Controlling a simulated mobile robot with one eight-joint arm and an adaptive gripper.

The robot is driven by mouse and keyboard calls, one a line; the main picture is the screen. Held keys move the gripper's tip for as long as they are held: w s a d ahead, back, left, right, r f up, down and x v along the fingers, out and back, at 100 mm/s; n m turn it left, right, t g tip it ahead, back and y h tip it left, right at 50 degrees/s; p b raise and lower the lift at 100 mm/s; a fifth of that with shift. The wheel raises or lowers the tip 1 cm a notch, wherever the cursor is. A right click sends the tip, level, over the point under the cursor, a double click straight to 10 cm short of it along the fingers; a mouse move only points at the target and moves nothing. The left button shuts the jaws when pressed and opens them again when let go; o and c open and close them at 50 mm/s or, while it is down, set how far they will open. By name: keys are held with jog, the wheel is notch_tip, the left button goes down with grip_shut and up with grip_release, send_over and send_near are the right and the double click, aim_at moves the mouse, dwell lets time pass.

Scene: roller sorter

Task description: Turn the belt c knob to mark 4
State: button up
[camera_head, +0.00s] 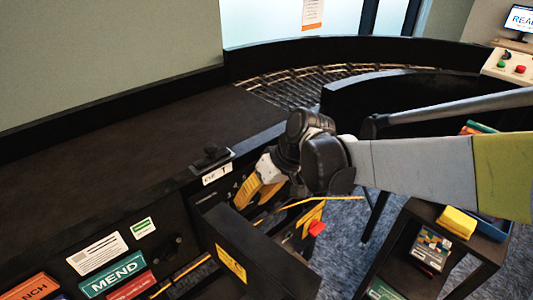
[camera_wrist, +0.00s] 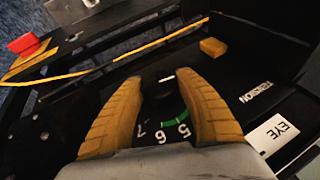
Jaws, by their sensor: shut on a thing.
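A dark knob (camera_wrist: 158,95) with a white pointer line sits between the two yellow fingers of my gripper (camera_wrist: 162,77) in the wrist view. My gripper is shut on it. A dial with the marks 5, 6 and 7 and a green arc (camera_wrist: 178,120) shows on the near side; the other marks are hidden or out of view. I cannot read a belt c label. In the head view my gripper (camera_head: 258,190) is at the front panel of the black machine, and its own body hides the knob.
A TENSION label (camera_wrist: 256,92) and a white EYE label (camera_wrist: 275,134) are beside the dial. A yellow cord (camera_wrist: 120,62) and a red tag (camera_wrist: 24,43) are close by. An open black box front (camera_head: 255,255) juts out below my gripper. A shelf cart stands at right.

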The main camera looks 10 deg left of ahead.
jog(key=g+y+b, duration=0.1)
jog(key=y, duration=0.1)
jog(key=m+g+y+b, duration=0.1)
jog(key=g, duration=0.1)
jog(key=shift+f+g+y, duration=0.2)
jog(key=shift+g+y, duration=0.1)
jog(key=shift+y, duration=0.1)
jog(key=shift+r+m+g+y+b, duration=0.1)
jog(key=shift+m+g+y+b, duration=0.5)
jog(key=shift+g+y+b, duration=0.75)
jog(key=shift+r, duration=0.1)
jog(key=o, duration=1.2)
jog(key=shift+d, duration=0.1)
jog(key=v, duration=1.1)
jog(key=shift+w+d+r, duration=0.1)
jog(key=shift+d+r, duration=0.05)
jog(key=shift+d, duration=0.2)
